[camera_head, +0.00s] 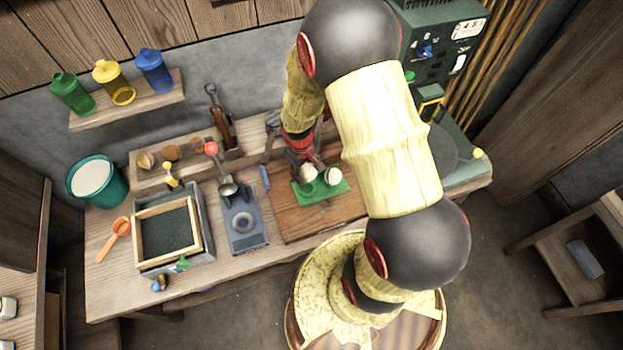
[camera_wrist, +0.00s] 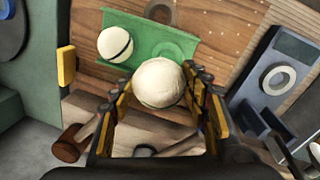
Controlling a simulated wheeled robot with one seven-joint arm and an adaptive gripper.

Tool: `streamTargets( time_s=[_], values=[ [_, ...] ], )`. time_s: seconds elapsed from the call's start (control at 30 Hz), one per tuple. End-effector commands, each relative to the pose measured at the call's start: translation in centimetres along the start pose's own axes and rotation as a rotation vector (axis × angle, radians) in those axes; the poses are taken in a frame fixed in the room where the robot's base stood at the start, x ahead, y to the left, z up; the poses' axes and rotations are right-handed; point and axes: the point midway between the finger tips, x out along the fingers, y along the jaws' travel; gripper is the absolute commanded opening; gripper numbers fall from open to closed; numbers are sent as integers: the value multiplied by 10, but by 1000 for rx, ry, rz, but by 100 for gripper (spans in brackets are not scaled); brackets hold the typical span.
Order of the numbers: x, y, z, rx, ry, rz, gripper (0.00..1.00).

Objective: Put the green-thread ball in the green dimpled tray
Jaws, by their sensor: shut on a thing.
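My gripper (camera_head: 304,164) is shut on a cream ball (camera_wrist: 158,83), with a finger on each side of it in the wrist view (camera_wrist: 160,100). No thread colour can be made out on the held ball. It is at the edge of the green dimpled tray (camera_wrist: 150,35), beside an empty dimple; whether it touches the tray is unclear. A second cream ball (camera_wrist: 115,44) with a dark thread line sits in the tray's other dimple. In the head view the tray (camera_head: 323,198) lies on a brown board, with the second ball (camera_head: 332,176) at its right.
The brown board (camera_head: 292,222) lies on the workbench. A blue-grey scale (camera_head: 243,232) stands left of it, and a framed screen box (camera_head: 168,232) further left. A wooden rack with tools (camera_head: 226,133) stands behind. A dark green machine (camera_head: 436,52) stands at the right.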

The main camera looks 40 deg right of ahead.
Motion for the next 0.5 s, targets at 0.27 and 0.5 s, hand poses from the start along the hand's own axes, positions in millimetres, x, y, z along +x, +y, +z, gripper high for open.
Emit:
streamTargets(
  time_s=[0.27,0.5],
  values=[
    [13,-2,1,-10,0,0,15],
    [38,-5,2,-10,0,0,15]
  ],
)
